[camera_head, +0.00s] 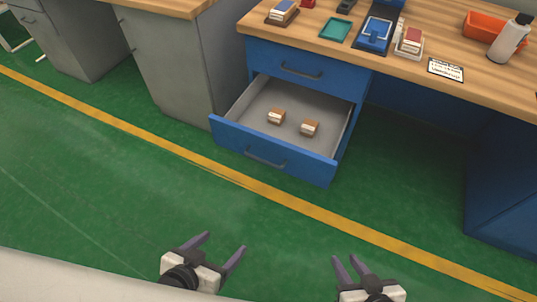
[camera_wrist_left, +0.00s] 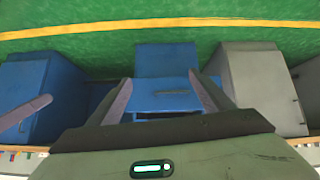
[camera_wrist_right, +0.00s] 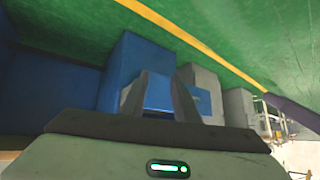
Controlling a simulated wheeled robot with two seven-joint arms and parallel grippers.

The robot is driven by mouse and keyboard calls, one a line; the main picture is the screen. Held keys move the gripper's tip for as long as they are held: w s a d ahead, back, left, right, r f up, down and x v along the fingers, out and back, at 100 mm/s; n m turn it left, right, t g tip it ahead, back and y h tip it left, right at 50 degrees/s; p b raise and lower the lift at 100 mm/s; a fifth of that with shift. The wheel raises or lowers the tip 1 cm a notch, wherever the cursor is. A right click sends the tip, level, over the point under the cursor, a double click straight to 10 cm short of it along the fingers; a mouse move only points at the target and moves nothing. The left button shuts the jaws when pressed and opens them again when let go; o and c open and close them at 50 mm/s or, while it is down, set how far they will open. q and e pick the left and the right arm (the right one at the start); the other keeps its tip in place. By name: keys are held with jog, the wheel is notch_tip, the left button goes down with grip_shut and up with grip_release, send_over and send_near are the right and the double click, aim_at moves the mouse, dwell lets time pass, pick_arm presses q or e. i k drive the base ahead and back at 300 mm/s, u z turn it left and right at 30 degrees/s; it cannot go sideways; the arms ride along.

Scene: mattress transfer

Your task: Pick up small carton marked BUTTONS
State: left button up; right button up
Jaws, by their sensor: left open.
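Two small brown cartons with pale labels lie apart in the open lower drawer (camera_head: 247,101) of the blue desk: a left carton (camera_head: 276,116) and a right carton (camera_head: 310,128). Their print is too small to read, so I cannot tell which is marked BUTTONS. My left gripper (camera_head: 225,242) is open and empty, well in front of the drawer over the green floor. My right gripper (camera_head: 345,257) is also open and empty, further right and in front of the desk. Neither wrist view shows the cartons clearly.
The wooden desktop (camera_head: 400,75) above holds a teal tray (camera_head: 335,29), a blue device (camera_head: 377,34), an orange bin (camera_head: 482,27), a white bottle (camera_head: 510,42) and a printed card (camera_head: 446,69). A grey cabinet (camera_head: 185,70) stands left of the drawer. The floor before the drawer is clear.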

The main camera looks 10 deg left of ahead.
aim_at(309, 128)
jog(key=k, duration=0.65)
jog(key=z, duration=0.45)
jog(key=i, duration=1.1)
jog(key=u, duration=0.4)
jog(key=i, duration=0.75)
jog(key=u, duration=0.45)
